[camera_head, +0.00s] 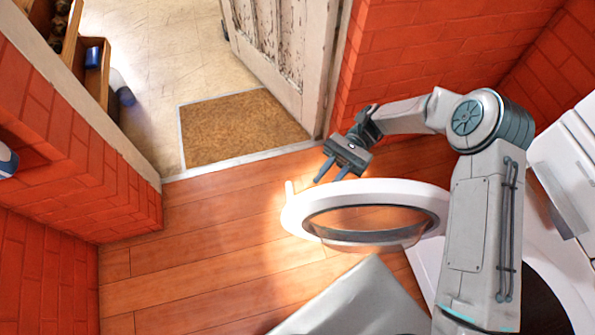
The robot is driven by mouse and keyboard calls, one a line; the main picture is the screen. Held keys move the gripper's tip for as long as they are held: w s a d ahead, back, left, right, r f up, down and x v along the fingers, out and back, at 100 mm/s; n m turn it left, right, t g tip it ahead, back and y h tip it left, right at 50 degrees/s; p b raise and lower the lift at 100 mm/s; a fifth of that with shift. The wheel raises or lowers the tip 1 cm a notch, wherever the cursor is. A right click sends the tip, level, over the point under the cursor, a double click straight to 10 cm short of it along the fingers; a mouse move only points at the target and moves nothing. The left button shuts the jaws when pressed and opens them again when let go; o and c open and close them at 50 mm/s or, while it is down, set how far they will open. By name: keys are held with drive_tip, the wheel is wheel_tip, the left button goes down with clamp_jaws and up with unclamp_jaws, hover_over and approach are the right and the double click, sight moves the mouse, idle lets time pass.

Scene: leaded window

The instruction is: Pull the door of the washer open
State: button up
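The washer (425,262) is white and stands at the lower right, partly hidden behind my arm. Its round door (290,218) has a white rim and a clear glass bowl, and it stands swung out from the washer's front. A small white handle piece sticks up at the door's left end. My gripper (329,175) is just above and behind the door's rim in the picture. Its two dark fingers are apart with nothing between them. I cannot tell whether a finger touches the rim. The washer's dark round opening shows at the lower right, beside my arm.
A weathered white door (285,50) stands open at the top, with a brown mat (240,126) in the doorway. Red brick walls (440,45) stand on both sides. The wooden floor (200,240) left of the washer door is clear. A wooden shelf (97,80) is at upper left.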

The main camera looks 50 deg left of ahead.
drive_tip(key=shift+w+d+r, duration=0.8)
drive_tip(key=shift+w+d, duration=0.05)
drive_tip(key=shift+d, duration=0.25)
